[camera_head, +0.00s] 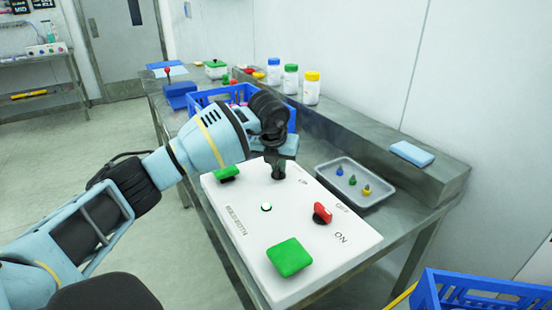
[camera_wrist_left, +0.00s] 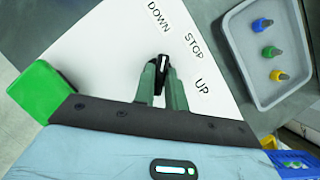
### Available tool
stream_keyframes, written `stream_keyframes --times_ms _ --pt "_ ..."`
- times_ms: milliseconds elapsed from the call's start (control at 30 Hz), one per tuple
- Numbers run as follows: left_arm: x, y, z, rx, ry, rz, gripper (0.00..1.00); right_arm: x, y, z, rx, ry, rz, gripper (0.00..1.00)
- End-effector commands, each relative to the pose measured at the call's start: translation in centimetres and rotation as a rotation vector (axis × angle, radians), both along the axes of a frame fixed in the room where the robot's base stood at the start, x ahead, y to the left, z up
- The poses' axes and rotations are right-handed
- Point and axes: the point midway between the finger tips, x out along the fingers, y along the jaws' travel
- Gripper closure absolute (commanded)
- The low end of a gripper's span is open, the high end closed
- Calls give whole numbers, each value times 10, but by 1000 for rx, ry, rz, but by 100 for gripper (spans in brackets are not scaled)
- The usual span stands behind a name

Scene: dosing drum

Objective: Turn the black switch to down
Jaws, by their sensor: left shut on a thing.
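The white control box (camera_head: 230,205) lies on the metal table and carries the black switch. In the left wrist view the black switch (camera_wrist_left: 162,66) stands between my left gripper's fingertips, with a white line along its top. That line runs toward the top of the view, roughly toward the word DOWN (camera_wrist_left: 158,18). STOP (camera_wrist_left: 194,45) and UP (camera_wrist_left: 203,86) are printed to its right. My left gripper (camera_head: 278,174) is shut on the black switch, which it largely hides in the head view. My right gripper is not in view.
The box also has a red switch (camera_head: 322,213), a large green button (camera_head: 289,257) and a smaller green part (camera_head: 227,174). A grey tray (camera_head: 381,195) with small coloured parts sits to the right. A blue crate (camera_head: 207,97) and lidded bottles (camera_head: 290,80) stand behind.

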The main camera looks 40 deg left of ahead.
Motion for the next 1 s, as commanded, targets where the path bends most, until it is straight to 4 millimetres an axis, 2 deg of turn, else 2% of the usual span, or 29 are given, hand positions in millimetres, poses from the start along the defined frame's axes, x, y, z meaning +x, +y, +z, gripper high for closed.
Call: stream_keyframes --times_ms 600,633,800,1000 --pt "1 0 1 0 -4 51 100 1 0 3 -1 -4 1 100" --pt "1 0 1 0 -4 51 86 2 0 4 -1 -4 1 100" --pt "1 0 1 0 -3 50 65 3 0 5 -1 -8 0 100" --pt "0 0 1 0 -1 48 65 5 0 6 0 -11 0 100"
